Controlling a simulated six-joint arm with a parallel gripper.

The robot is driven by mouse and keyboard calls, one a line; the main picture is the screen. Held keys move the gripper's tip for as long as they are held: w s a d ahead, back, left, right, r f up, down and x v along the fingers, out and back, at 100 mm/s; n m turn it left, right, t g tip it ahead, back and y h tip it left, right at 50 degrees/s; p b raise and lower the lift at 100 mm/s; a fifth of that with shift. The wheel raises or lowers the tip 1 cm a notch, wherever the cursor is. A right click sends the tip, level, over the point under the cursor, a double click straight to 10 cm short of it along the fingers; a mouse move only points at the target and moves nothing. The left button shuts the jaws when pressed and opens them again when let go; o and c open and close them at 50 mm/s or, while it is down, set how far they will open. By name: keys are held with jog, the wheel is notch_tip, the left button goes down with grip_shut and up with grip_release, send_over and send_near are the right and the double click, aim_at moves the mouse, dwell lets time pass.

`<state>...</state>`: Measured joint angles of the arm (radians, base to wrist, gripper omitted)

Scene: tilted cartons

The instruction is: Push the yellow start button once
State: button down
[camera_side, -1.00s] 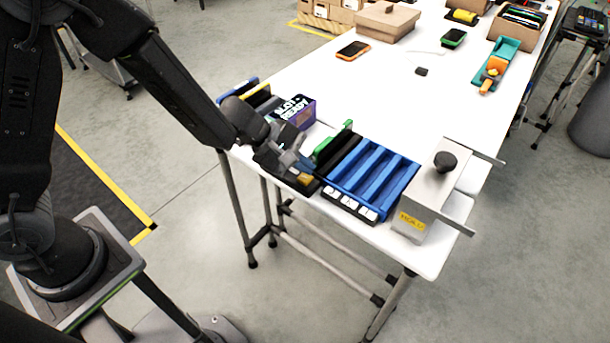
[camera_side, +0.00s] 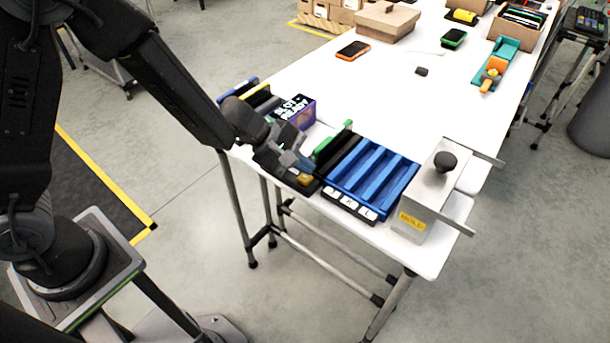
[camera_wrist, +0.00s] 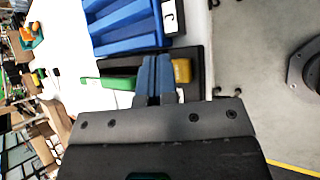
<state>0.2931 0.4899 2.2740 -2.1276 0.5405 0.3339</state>
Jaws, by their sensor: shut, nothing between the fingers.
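The yellow start button (camera_side: 305,179) sits on a black base at the table's front edge, beside the blue slotted rack. In the wrist view the button (camera_wrist: 182,71) shows just right of the fingertips. My gripper (camera_wrist: 158,68) is shut and empty, its two grey-blue fingers together. In the side view my gripper (camera_side: 292,159) is low over the black base, just up and left of the button. I cannot tell whether the fingers touch the button or the base.
The blue rack (camera_side: 373,178) and a grey metal box (camera_side: 431,190) with a black knob stand to the right. A green piece (camera_side: 332,141) and a purple carton (camera_side: 302,110) are close to my gripper. The table's middle is mostly clear.

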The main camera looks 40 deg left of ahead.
aim_at(304, 179)
jog(key=shift+f, duration=0.1)
jog(key=shift+f, duration=0.3)
jog(key=shift+f, duration=0.45)
dwell(0.6)
dwell(0.4)
jog(key=shift+r, duration=0.9)
jog(key=shift+r, duration=2.5)
